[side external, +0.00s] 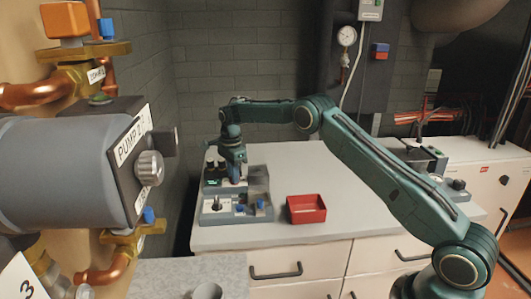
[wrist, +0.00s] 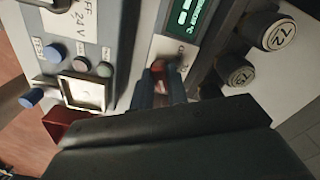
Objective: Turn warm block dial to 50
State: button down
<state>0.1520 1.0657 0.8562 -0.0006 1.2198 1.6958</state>
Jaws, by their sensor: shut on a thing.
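The warm block (side external: 224,178) stands on the left part of the white worktop, with black-capped pieces on top. In the wrist view it shows a lit green display (wrist: 187,28) with partly cut-off digits and a pale panel with a small label. My gripper (side external: 235,160) points down over this unit. In the wrist view its fingers (wrist: 158,82) are shut on a small dial on the panel below the display. The fingers and the dark gripper body hide most of the dial, so its pointer and setting cannot be read.
Two black round caps marked 72 (wrist: 279,35) stand close to the right of the display. A panel marked 24 V, with a square switch (wrist: 88,92) and blue knob (wrist: 32,97), lies left. A red tray (side external: 306,209) sits on the worktop (side external: 290,165).

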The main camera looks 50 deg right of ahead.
jog(key=shift+r, duration=0.1)
jog(key=c, duration=1.4)
grip_release()
notch_tip(320, 180, up, 14)
jog(key=shift+f, duration=0.15)
